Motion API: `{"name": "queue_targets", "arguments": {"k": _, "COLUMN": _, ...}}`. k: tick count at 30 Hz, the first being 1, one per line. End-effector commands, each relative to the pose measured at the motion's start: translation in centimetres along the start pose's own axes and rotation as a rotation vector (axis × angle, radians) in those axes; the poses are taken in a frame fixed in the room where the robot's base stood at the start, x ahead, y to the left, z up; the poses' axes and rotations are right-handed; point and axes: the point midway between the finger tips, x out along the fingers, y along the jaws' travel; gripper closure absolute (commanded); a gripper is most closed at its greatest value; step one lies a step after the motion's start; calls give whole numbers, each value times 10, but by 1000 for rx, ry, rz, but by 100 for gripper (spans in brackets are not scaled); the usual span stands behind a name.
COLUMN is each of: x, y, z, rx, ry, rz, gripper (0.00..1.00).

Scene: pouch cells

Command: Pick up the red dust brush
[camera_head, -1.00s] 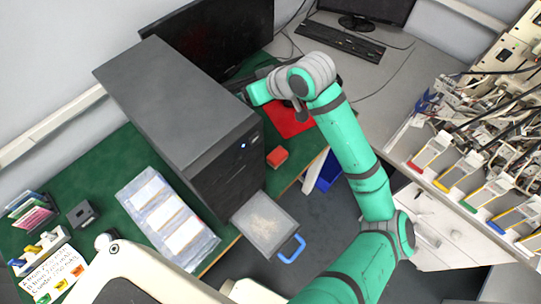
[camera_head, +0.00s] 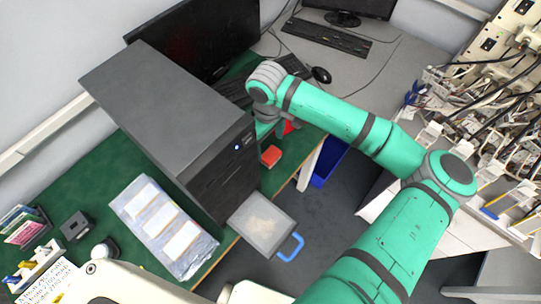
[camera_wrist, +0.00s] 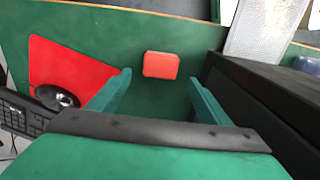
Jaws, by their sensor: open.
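A small red block-shaped object (camera_head: 271,156), the only thing here that fits the dust brush, lies on the green table beside the black computer tower. Its bristles cannot be made out. In the wrist view the red block (camera_wrist: 160,65) lies between and beyond the two fingertips, apart from both. My gripper (camera_wrist: 159,78) is open and empty, with a green finger on each side. In the head view my gripper is mostly hidden behind my arm and the tower, just behind the red block.
The black computer tower (camera_head: 170,110) stands close to the left of the block; it fills the right of the wrist view. A red mat (camera_wrist: 70,65) carries a round black thing (camera_wrist: 57,97). A grey pan with a blue handle (camera_head: 291,247) overhangs the table's front edge. A blue bin (camera_head: 328,162) stands below.

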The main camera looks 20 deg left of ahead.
Motion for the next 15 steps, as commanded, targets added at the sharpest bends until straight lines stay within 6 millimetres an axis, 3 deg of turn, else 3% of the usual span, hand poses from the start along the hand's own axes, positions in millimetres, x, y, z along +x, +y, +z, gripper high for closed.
{"name": "queue_targets", "arguments": {"k": 7, "x": 17, "y": 0, "z": 1, "rx": 0, "ry": 0, "rz": 1, "gripper": 28}}
{"name": "queue_targets", "arguments": {"k": 15, "x": 53, "y": 0, "z": 4, "rx": 0, "ry": 2, "rz": -1, "gripper": 28}}
